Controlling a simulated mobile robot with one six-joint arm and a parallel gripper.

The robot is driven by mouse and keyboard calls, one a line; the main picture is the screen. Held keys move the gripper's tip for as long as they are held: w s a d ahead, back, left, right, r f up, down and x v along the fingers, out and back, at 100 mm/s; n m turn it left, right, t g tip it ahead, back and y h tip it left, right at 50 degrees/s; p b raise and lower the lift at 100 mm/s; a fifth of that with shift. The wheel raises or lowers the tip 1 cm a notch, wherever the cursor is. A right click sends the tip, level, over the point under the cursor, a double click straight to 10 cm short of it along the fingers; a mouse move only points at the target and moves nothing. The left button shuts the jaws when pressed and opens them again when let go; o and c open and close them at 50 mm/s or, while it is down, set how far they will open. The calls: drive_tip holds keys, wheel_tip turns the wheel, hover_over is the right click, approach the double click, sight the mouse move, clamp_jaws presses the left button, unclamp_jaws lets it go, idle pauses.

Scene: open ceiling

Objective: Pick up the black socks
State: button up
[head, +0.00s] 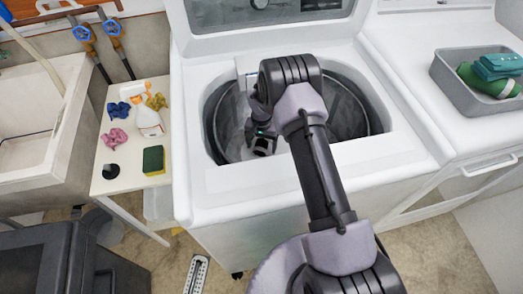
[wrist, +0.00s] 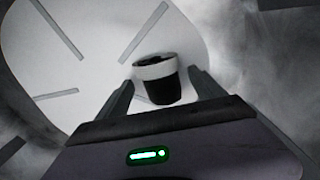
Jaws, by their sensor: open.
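The black socks (wrist: 160,90) are a small dark bundle with a white band around the upper part. In the wrist view they are on the pale, ridged drum floor. My gripper (wrist: 160,77) is open, with one finger on each side of the bundle. Whether either finger touches it is hard to tell. In the head view my gripper (head: 262,146) reaches down inside the open washing machine (head: 245,205), and my arm hides part of the drum.
The drum wall (head: 350,105) surrounds my gripper closely. A side table (head: 125,180) at left holds cloths, a spray bottle (head: 148,120) and a sponge (head: 153,160). A grey bin (head: 462,92) with green cloths stands on the white machine at right.

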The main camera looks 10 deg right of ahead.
drive_tip(key=shift+r, duration=0.2)
drive_tip(key=shift+c, duration=0.7)
drive_tip(key=c, duration=1.4)
